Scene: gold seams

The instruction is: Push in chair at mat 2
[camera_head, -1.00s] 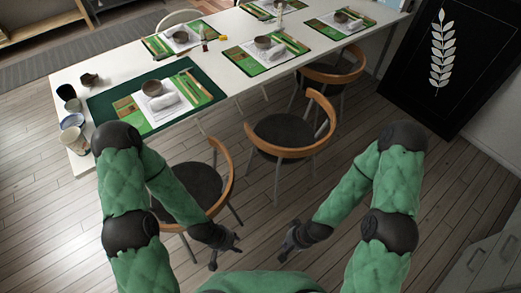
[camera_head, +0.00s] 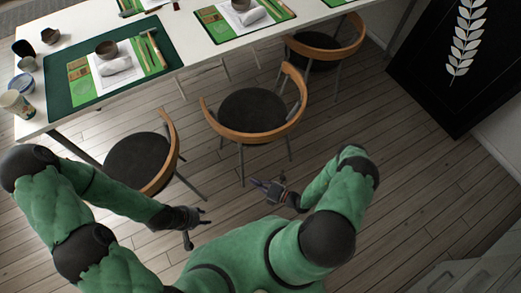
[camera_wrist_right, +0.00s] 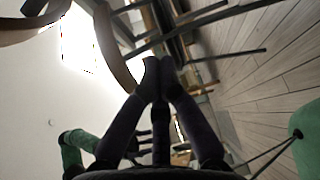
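Three chairs with dark seats and curved wooden backrests stand along the near side of the table: a left chair (camera_head: 137,160), a middle chair (camera_head: 252,110) and a right chair (camera_head: 318,62). No mat shows a number. The nearest mat (camera_head: 58,96) is dark green; another green mat (camera_head: 212,34) lies farther right, behind the middle chair. My right gripper (camera_head: 262,185) is below the middle chair's backrest in the picture, apart from it and empty. In the right wrist view its fingertips (camera_wrist_right: 157,66) meet, beside a curved wooden part (camera_wrist_right: 116,52). My left gripper (camera_head: 197,225) is empty, fingers spread, right of the left chair.
The white table (camera_head: 190,58) carries bowls, rolled napkins and utensils on its mats, with several cups at its left end, including a tall cup (camera_head: 17,104). A black panel with a white leaf (camera_head: 455,75) leans at the right. The wooden floor (camera_head: 410,190) right of my arms is clear.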

